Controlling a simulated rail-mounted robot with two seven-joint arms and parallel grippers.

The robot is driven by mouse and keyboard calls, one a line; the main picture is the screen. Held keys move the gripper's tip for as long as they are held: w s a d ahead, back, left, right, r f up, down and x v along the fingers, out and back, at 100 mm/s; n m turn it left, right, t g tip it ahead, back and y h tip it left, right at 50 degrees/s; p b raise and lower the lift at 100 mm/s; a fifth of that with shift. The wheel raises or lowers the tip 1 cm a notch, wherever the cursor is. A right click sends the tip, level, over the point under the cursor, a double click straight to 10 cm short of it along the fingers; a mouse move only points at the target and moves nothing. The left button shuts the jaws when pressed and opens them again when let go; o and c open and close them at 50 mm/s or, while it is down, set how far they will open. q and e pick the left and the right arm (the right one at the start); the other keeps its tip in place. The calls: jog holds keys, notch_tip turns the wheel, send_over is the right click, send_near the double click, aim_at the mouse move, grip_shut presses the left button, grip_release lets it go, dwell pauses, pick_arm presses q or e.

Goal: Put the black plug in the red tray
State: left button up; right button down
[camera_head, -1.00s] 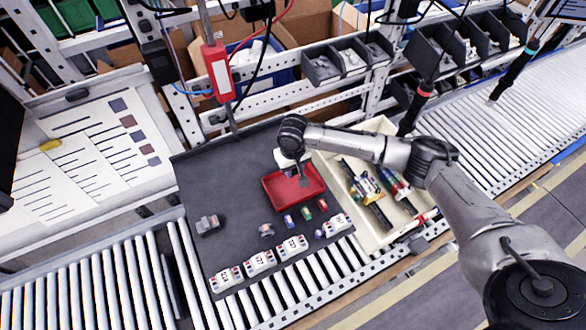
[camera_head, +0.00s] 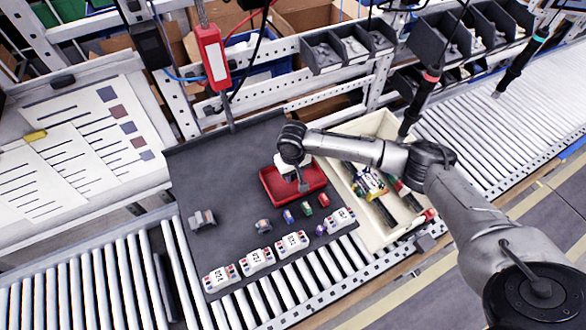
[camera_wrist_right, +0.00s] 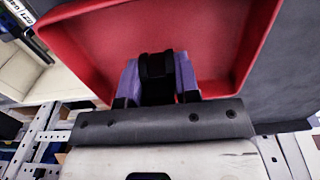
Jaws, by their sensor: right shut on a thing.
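The red tray (camera_head: 268,192) lies on the dark mat in the head view, left of the cream bin. Its red floor and walls (camera_wrist_right: 215,30) fill much of the right wrist view. My right gripper (camera_head: 303,187) is over the tray, pointing down. In the right wrist view, my right gripper (camera_wrist_right: 158,72) is shut on the black plug (camera_wrist_right: 156,67), which sits between its two purple-looking fingers. The plug appears over or within the tray; whether it touches the floor I cannot tell. In the head view the plug is not clearly visible. My left gripper is out of view.
Several small coloured pieces (camera_head: 307,208) and white labelled blocks (camera_head: 256,260) lie in front of the tray. A grey block (camera_head: 202,219) sits at left on the dark mat (camera_head: 215,165). The cream bin (camera_head: 402,218) holding tools stands close on the right.

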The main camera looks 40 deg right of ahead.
jog(key=shift+f, duration=0.65)
jog(key=c, duration=0.8)
grip_release()
jog(key=shift+o, duration=0.2)
notch_tip(320, 180, up, 14)
jog(key=b, duration=0.1)
